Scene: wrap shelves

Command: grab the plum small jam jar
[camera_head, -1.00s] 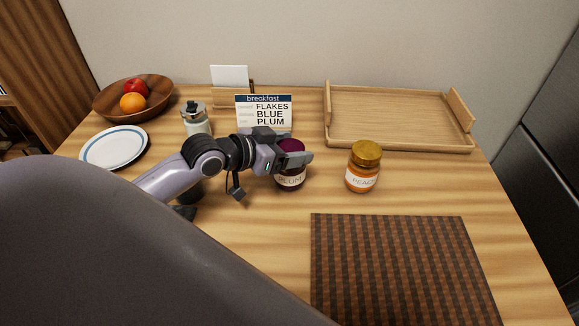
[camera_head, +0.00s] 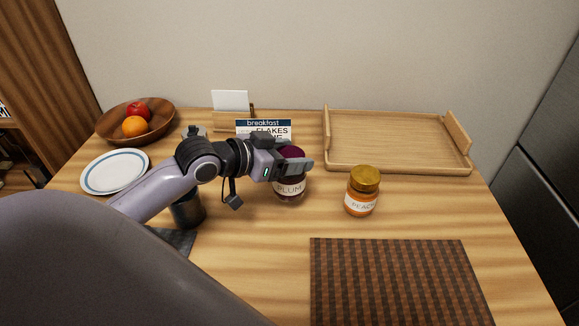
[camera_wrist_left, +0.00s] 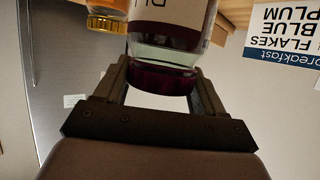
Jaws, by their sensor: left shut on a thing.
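The plum small jam jar (camera_head: 290,189) has a dark purple lid and a white label reading PLUM. My left gripper (camera_head: 290,165) is shut on it near the lid and holds it upright, seemingly just above the table. In the left wrist view the jar (camera_wrist_left: 165,45) appears upside down, its purple lid between the fingers of the gripper (camera_wrist_left: 160,95). The breakfast sign (camera_head: 263,124) stands behind, its lower lines partly hidden by my gripper. My right gripper is not in view.
A peach jar (camera_head: 362,192) with a gold lid stands to the right. A wooden tray (camera_head: 398,165) is behind it, and a brown checked mat (camera_head: 395,285) lies in front. A plate (camera_head: 115,171), fruit bowl (camera_head: 160,124) and dark cup (camera_head: 187,211) are at left.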

